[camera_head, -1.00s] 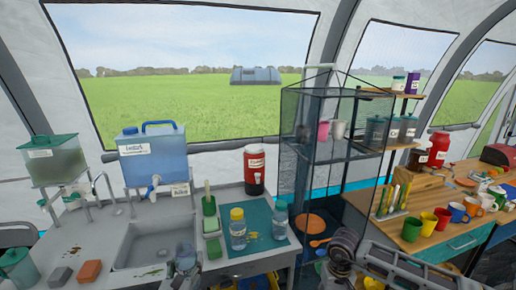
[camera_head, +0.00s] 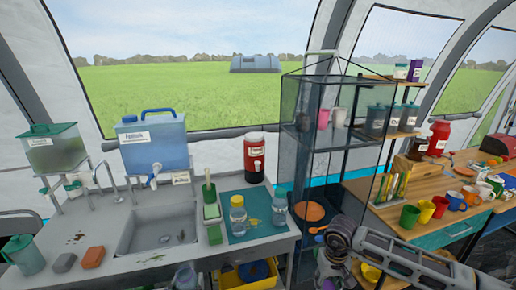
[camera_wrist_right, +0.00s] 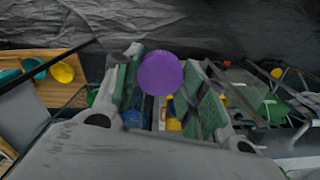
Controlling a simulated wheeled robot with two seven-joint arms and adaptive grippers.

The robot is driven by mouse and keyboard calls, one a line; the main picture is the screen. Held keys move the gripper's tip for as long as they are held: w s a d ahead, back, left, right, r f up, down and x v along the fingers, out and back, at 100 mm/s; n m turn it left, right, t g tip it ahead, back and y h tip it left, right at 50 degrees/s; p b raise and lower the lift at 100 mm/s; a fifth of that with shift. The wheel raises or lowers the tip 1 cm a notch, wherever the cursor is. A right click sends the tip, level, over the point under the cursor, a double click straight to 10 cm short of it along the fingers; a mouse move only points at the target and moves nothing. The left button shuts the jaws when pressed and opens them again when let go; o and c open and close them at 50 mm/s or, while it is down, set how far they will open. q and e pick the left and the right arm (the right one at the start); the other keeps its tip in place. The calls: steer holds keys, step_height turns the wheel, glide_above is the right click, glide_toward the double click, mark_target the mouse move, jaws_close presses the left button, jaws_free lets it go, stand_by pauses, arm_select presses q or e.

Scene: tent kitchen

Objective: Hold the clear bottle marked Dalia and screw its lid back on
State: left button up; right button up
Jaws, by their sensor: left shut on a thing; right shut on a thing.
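A clear vessel (camera_head: 184,273), which seems to be the bottle, is at the bottom edge of the head view, in front of the sink. My left gripper (camera_head: 187,284) seems to be shut around it; most of both is cut off, and no label can be read. My right gripper (camera_wrist_right: 162,88) shows green-padded fingers in the right wrist view, shut on a round purple lid (camera_wrist_right: 160,73). The lid is at the fingertips, apart from any bottle in that view. In the head view my right arm is at the lower right.
Two other clear bottles, one yellow-capped (camera_head: 238,217) and one teal-capped (camera_head: 278,207), stand on a teal mat (camera_head: 255,230). The sink (camera_head: 150,243) is to their left. A mesh-sided shelf (camera_head: 322,110) stands behind my right arm. Coloured cups (camera_head: 426,211) line the wooden bench.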

arm_select(q)
steer(key=shift+d+r, duration=0.1)
stand_by(0.4)
steer(key=d+r+m+g+h, duration=0.2)
steer(key=d+r+m+h, duration=0.2)
steer(key=d, duration=0.4)
steer(key=w+d+r+m+g+h, duration=0.1)
steer(key=d+r+m+g+h, duration=0.1)
steer(key=d+r+m+h, duration=0.2)
steer(key=shift+w+d+r+h, duration=0.2)
steer(key=shift+d+r+h, duration=1.25)
steer(key=shift+d+h, duration=0.4)
steer(key=shift+d, duration=0.1)
arm_select(e)
steer(key=shift+w+r, duration=0.1)
